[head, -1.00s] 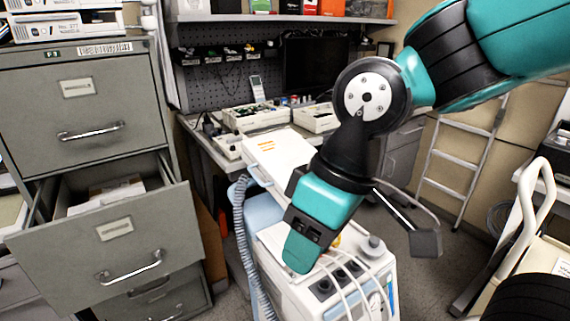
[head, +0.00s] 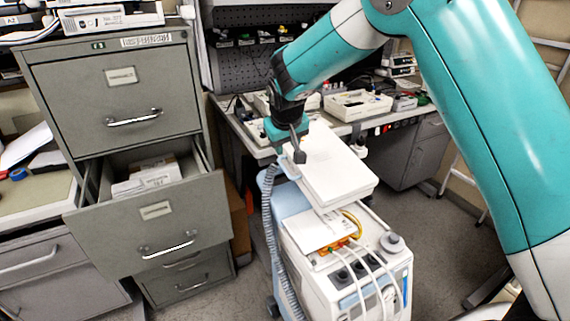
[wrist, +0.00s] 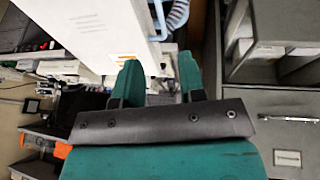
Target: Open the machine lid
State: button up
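The machine (head: 345,285) is a white and blue unit in the lower middle of the head view, with grey knobs and white cables. Its lid (head: 335,168) is a thick white slab, tilted, with its near end above the machine's top. In the wrist view the lid (wrist: 95,30) fills the upper left, with an orange label on its face. My gripper (head: 278,138) is at the lid's far left edge in the head view. In the wrist view my gripper (wrist: 157,65) has its two teal fingers apart, with the lid's edge by the gap. Contact cannot be told.
A grey filing cabinet (head: 118,85) stands at left, its open drawer (head: 150,225) reaching toward the machine. A workbench (head: 355,128) with device trays is behind the lid. A ribbed hose (head: 272,245) hangs on the machine's left side.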

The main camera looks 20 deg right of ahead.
aim_at(285, 169)
jog(key=p+x, duration=0.2)
jog(key=x, duration=0.9)
jog(key=shift+w+f+p, duration=0.2)
jog(key=shift+f+p, duration=0.1)
jog(key=shift+p, duration=0.05)
grip_shut()
